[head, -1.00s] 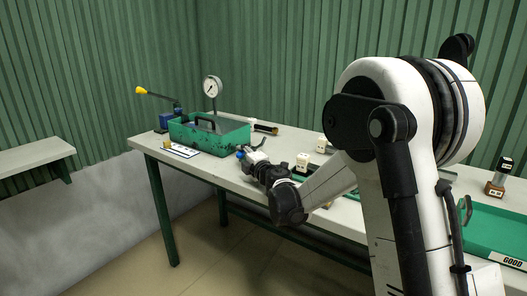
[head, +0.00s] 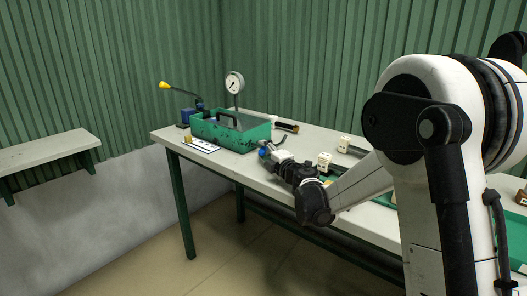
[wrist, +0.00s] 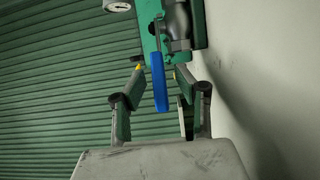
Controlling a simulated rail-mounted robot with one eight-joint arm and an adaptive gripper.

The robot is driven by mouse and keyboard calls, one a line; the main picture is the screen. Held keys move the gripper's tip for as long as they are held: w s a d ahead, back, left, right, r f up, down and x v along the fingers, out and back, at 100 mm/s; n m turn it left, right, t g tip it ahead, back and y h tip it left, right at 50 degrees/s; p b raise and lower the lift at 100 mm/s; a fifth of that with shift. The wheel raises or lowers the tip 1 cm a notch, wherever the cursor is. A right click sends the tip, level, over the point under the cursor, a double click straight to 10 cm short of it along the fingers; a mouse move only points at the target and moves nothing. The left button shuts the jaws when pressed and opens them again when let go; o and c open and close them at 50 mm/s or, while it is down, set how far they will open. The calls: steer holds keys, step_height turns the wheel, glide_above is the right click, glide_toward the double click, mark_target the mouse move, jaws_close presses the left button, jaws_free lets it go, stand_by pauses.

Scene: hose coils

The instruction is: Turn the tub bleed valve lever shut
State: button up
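The green tub (head: 245,139) stands on the far left part of the bench; its side shows at the top of the wrist view (wrist: 148,30). The grey bleed valve (wrist: 178,24) is on the tub's near end. Its blue lever (wrist: 160,82) points toward my palm in the wrist view and shows as a small blue spot in the head view (head: 263,152). My gripper (wrist: 160,76) is open, with the lever between its two fingers. I see gaps on both sides of the lever. In the head view my gripper (head: 274,158) is low beside the tub's near end.
A pressure gauge (head: 235,83) stands behind the tub. A yellow-tipped pump handle (head: 178,90) reaches out at the left. A white card (head: 200,145) lies in front of the tub. A white block (head: 324,162) is on the bench right of my gripper.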

steer(key=v, duration=0.7)
